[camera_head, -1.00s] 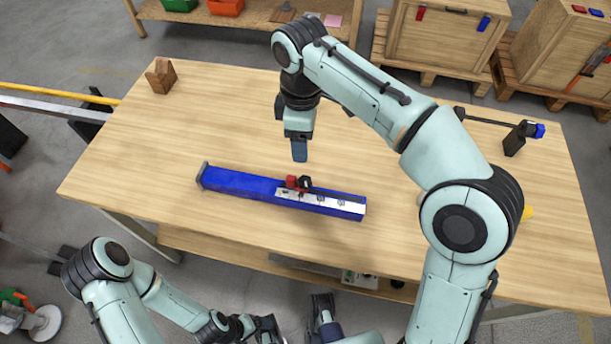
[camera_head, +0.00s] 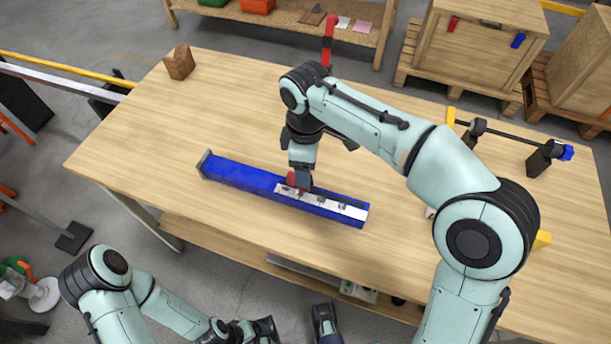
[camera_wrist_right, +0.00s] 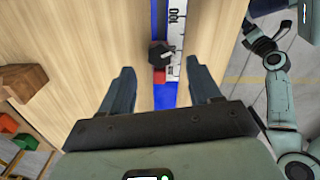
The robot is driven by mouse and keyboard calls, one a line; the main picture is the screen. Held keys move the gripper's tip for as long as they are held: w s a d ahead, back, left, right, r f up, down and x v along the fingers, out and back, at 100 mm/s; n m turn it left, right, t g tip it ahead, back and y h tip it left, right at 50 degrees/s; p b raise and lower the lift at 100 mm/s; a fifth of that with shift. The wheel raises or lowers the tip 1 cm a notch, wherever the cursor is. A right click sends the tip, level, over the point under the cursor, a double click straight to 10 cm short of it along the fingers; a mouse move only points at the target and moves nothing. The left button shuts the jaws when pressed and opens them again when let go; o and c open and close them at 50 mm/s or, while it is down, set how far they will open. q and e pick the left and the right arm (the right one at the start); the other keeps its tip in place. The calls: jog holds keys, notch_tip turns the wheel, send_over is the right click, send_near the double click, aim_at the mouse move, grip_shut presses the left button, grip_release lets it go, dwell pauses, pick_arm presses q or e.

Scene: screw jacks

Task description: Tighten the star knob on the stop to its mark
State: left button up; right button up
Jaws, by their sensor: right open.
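A blue rail (camera_head: 240,178) with a white scale strip lies on the wooden table. The red stop (camera_head: 291,180) sits on the rail, partly covered by my right gripper (camera_head: 299,184). In the right wrist view, the black star knob (camera_wrist_right: 160,54) is beside the scale (camera_wrist_right: 177,18), above the red stop (camera_wrist_right: 159,77) in the picture. My right gripper (camera_wrist_right: 160,76) is open, with its fingers on either side of the rail's line and apart from the knob. A mark cannot be made out. My left gripper (camera_head: 262,332) is low at the bottom edge, away from the rail; its opening is unclear.
A wooden block (camera_head: 179,64) stands at the table's far left corner. A bar with black holders (camera_head: 541,160) is at the right. The table (camera_head: 200,115) around the rail is mostly clear. Crates (camera_head: 474,45) and a shelf (camera_head: 290,20) stand behind.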

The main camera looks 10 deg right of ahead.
jog(key=shift+f+b, duration=0.35)
jog(key=shift+f, duration=1.75)
jog(key=c, duration=1.1)
jog(key=shift+o, duration=0.2)
jog(key=shift+r+m+p, duration=0.2)
jog(key=shift+m+p, duration=0.7)
jog(key=shift+m, duration=0.2)
jog(key=shift+f+m+p, duration=0.15)
jog(key=shift+m+p, duration=0.35)
jog(key=shift+m, duration=0.8)
jog(key=o, duration=1.1)
jog(key=shift+c, duration=0.2)
